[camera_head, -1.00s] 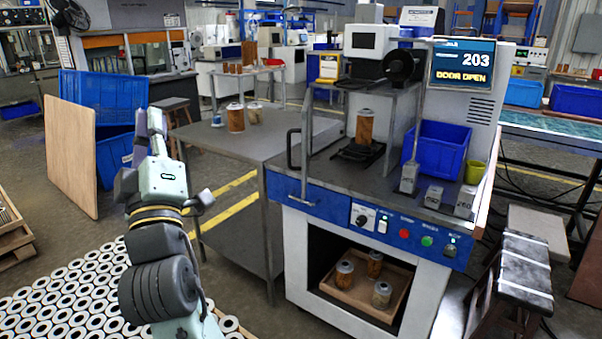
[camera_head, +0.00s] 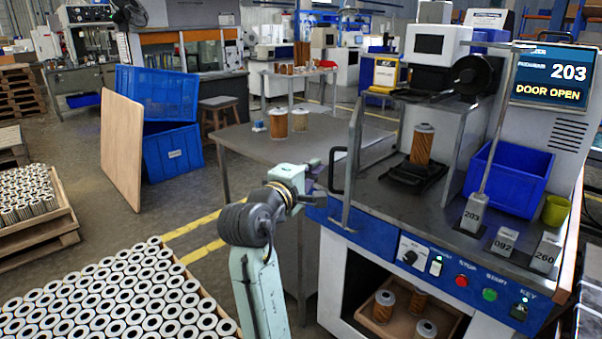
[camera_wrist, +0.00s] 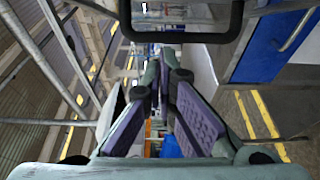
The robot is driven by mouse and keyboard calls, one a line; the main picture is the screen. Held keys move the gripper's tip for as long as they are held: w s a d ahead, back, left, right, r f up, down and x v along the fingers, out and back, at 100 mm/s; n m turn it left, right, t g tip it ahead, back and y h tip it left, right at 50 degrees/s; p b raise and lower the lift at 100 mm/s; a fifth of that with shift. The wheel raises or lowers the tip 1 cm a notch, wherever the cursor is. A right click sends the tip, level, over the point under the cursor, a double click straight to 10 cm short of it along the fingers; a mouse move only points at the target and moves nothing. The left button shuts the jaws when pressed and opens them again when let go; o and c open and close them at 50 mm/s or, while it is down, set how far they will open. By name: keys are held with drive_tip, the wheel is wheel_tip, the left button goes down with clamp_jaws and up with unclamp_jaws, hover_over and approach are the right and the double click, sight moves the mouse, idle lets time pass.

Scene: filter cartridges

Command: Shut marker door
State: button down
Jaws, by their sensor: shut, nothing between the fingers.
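The marker is the white and blue machine on the right; its screen (camera_head: 550,75) reads "DOOR OPEN". Its door (camera_head: 353,150) stands open at the left of the work area, a thin metal frame seen nearly edge-on. A black loop handle (camera_head: 335,170) sits on the door's outer side, and also shows at the top of the wrist view (camera_wrist: 180,38). My gripper (camera_head: 314,166) is just left of the handle, shut and empty. In the wrist view its fingertips (camera_wrist: 163,75) point toward the handle; I cannot tell whether they touch it. A filter cartridge (camera_head: 422,145) stands on the black fixture inside.
A grey table (camera_head: 265,145) with filters (camera_head: 278,123) stands behind my gripper. A blue bin (camera_head: 510,180) and metal blocks (camera_head: 475,212) sit on the marker's right side. Crated cartridges (camera_head: 120,300) fill the lower left. Floor between them and the table is clear.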

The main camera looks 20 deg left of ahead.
sight(331, 169)
drive_tip(key=shift+w+d+p, duration=0.2)
drive_tip(key=shift+d, duration=0.8)
drive_tip(key=shift+w+d+p, duration=0.15)
drive_tip(key=shift+d, duration=0.8)
